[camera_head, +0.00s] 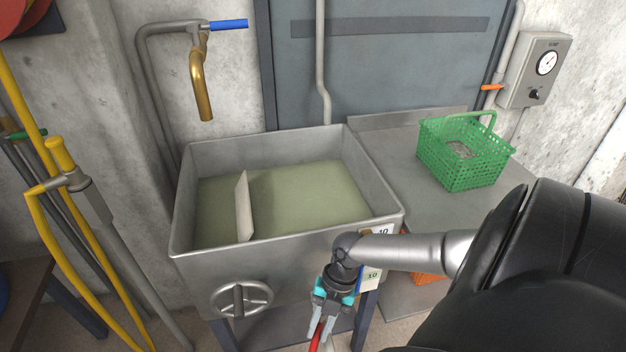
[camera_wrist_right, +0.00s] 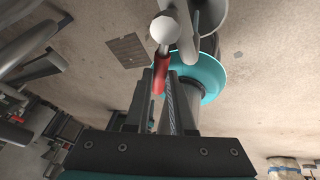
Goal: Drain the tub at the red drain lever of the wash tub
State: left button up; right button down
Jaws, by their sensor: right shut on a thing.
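The wash tub (camera_head: 290,242) is a grey metal basin holding murky greenish water (camera_head: 300,195), with a pale upright board (camera_head: 243,207) in it. My right gripper (camera_head: 323,328) points down at the tub's front right, below the rim. It is shut on the red drain lever (camera_head: 316,340), of which only a short piece shows at the picture's bottom edge. My left gripper is not in view.
A handwheel (camera_head: 242,297) sits on the tub's front. A brass tap (camera_head: 202,85) with a blue handle (camera_head: 229,25) hangs above the tub. A green basket (camera_head: 465,152) stands on the metal counter (camera_head: 400,150) at right. A yellow hose (camera_head: 45,225) hangs at left.

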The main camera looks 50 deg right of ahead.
jog(key=c, duration=0.8)
grip_release()
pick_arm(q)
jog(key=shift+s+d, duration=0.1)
pick_arm(e)
jog(key=shift+o, duration=0.2)
notch_tip(320, 180, up, 12)
jog(key=p, duration=0.4)
notch_tip(320, 180, up, 7)
jog(key=p, duration=0.3)
send_over(320, 333)
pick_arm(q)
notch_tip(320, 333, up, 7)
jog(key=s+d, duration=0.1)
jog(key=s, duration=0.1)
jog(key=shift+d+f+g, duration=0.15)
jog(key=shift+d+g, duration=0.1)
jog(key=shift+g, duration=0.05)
pick_arm(e)
jog(key=shift+r, duration=0.5)
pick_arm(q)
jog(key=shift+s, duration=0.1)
pick_arm(e)
jog(key=shift+c, duration=0.2)
